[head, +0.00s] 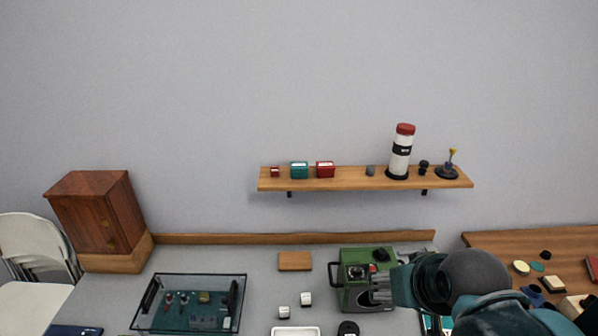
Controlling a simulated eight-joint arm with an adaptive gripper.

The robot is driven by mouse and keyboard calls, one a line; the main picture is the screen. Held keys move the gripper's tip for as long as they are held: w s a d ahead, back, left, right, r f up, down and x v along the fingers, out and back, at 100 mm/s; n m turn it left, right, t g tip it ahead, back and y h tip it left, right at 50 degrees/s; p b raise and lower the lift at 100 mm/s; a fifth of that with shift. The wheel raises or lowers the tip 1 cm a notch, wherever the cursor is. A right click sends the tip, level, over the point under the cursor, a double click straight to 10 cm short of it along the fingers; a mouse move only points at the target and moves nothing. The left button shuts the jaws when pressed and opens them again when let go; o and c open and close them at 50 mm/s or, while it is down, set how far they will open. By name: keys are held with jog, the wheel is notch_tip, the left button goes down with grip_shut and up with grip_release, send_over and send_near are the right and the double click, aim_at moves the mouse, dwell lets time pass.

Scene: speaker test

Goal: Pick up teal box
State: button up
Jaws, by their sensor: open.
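The teal box (299,171) sits on a wooden wall shelf (345,183), between a small red box (275,172) and a larger red box (325,170). It is small in the head view, and its top looks paler. My gripper (379,289) is open, low and right of centre in the picture, with its fingers pointing left. It shows in front of a green and grey machine (355,260), well below and to the right of the teal box. It holds nothing that I can see. My own arm hides part of the bench behind it.
The shelf also bears a grey piece (370,170), a white cylinder with a red top (401,155) and a dark stand (447,172). Below are a glass case (190,304), small white cubes (306,299) and a wooden block (295,261). The wall above the shelf is bare.

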jog(key=shift+c, duration=0.6)
jog(key=w+a+r+n+g+p, duration=0.1)
jog(key=w+a+r+n, duration=0.15)
jog(key=w+r, duration=0.4)
jog(key=w+a+r+n+g+p, duration=0.1)
jog(key=w+a+r+n, duration=0.15)
jog(key=w, duration=0.75)
jog(key=w+a+r+n+g+p, duration=0.15)
jog(key=w+r+n, duration=0.3)
jog(key=w, duration=0.45)
jog(key=n+g+p, duration=0.3)
jog(key=n+g, duration=0.1)
jog(key=n, duration=0.4)
send_over(299, 165)
jog(key=s, duration=0.1)
jog(key=shift+t, duration=0.25)
jog(key=f, duration=0.4)
jog(key=shift+d+f, duration=0.4)
jog(key=shift+w+a+f+n, duration=0.25)
jog(key=shift+w+a+f, duration=0.1)
jog(key=shift+w+f, duration=0.1)
jog(key=shift+f, duration=0.1)
jog(key=shift+f, duration=1.2)
